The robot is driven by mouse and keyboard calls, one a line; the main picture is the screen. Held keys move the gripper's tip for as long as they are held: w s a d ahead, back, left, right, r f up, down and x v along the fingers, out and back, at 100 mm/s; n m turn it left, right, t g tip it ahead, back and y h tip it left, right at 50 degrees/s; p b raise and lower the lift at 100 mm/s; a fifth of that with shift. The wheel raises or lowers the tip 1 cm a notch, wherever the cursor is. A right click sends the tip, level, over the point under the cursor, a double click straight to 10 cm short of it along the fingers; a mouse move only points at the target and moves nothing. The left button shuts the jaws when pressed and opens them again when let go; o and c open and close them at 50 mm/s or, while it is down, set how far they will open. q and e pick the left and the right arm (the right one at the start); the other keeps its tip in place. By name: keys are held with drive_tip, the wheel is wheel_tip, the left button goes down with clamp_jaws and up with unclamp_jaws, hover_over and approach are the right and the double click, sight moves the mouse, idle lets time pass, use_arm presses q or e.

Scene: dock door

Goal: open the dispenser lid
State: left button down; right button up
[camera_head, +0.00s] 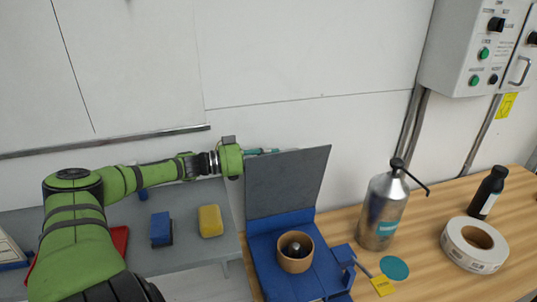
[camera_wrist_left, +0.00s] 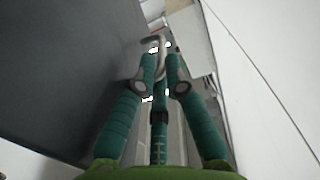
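The blue dispenser (camera_head: 262,258) stands at the left end of the wooden bench, with a brown round cup holding a dark knob on it. A flat dark grey panel, which looks like its lid (camera_head: 286,183), stands nearly upright at its back edge. My left gripper (camera_head: 262,151) is at the panel's upper left edge, with its teal fingers partly hidden behind it. The lid's dark face (camera_wrist_left: 75,75) fills the left side there; contact is unclear. My right gripper is out of view.
A steel pump bottle (camera_head: 383,211), a white tape roll (camera_head: 455,247) and a black bottle (camera_head: 488,190) stand to the right. A yellow block (camera_head: 210,221) and a blue block (camera_head: 161,229) are on the grey shelf at left. The wall is close behind.

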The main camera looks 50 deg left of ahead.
use_arm(q)
drive_tip(key=c, duration=1.4)
unclamp_jaws()
drive_tip(key=shift+r, duration=0.15)
drive_tip(key=shift+o, duration=0.2)
drive_tip(key=shift+a, duration=0.1)
